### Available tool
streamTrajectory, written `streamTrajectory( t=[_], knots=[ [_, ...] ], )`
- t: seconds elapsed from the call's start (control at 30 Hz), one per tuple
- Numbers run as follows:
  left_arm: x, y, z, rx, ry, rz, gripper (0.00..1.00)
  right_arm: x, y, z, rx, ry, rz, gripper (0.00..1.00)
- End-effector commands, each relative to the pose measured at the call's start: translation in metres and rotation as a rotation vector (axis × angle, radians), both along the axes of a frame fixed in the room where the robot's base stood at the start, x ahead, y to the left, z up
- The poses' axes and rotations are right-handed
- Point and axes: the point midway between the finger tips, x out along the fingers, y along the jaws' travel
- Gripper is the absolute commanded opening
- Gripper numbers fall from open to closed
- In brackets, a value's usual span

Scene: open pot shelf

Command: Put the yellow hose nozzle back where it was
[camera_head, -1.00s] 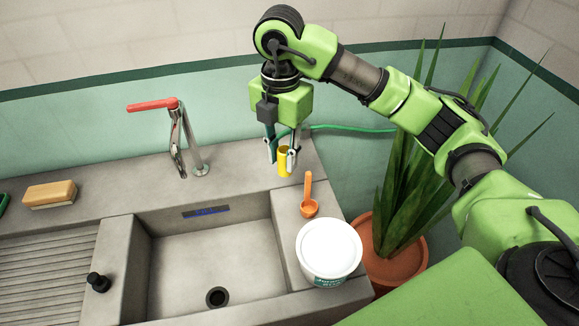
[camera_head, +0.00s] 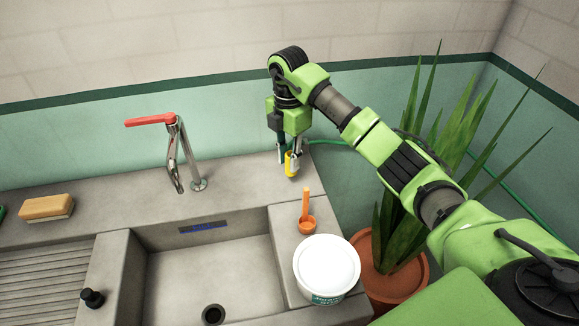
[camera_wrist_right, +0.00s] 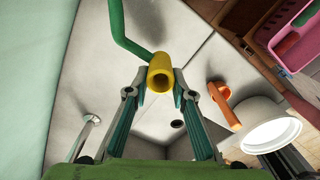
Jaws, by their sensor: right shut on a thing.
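The yellow hose nozzle (camera_head: 291,163) is at the back right corner of the sink counter, near the wall. It also shows in the right wrist view (camera_wrist_right: 160,72), its open round end towards the camera. A green hose (camera_wrist_right: 128,35) runs from it. My right gripper (camera_head: 288,163) points down and is shut on the nozzle; in the wrist view its fingers (camera_wrist_right: 157,92) lie on either side of it. I cannot tell whether the nozzle touches the counter. My left gripper is not in view.
An orange scoop (camera_head: 306,218) and a white tub (camera_head: 326,266) stand on the counter's right strip. A red-handled faucet (camera_head: 172,150) stands left of the gripper. A potted plant (camera_head: 391,284) is at the right. Counter between faucet and nozzle is clear.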

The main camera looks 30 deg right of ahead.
Motion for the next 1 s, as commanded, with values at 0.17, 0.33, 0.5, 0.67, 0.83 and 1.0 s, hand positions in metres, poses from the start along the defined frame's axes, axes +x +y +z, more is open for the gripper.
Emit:
streamTrajectory(
  t=[0.17, 0.33, 0.5, 0.67, 0.83, 1.0],
  knots=[
    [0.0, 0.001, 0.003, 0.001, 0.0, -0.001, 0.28, 0.007, -0.004, -0.01, 0.001, 0.001, 0.001, 0.0],
    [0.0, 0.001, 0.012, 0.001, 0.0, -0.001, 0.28, 0.009, -0.007, -0.026, 0.002, 0.006, 0.002, 0.0],
    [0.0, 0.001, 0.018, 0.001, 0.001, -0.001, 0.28, 0.01, -0.007, -0.045, 0.001, 0.001, 0.001, 0.0],
    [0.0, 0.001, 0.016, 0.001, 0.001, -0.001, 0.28, 0.01, -0.007, -0.046, 0.0, -0.001, 0.002, 0.0],
    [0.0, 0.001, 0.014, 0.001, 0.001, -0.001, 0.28, 0.01, -0.007, -0.05, 0.0, 0.0, 0.001, 0.0],
    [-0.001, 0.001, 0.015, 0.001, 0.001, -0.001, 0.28, 0.01, -0.007, -0.049, 0.0, -0.001, 0.001, 0.39]
  ],
)
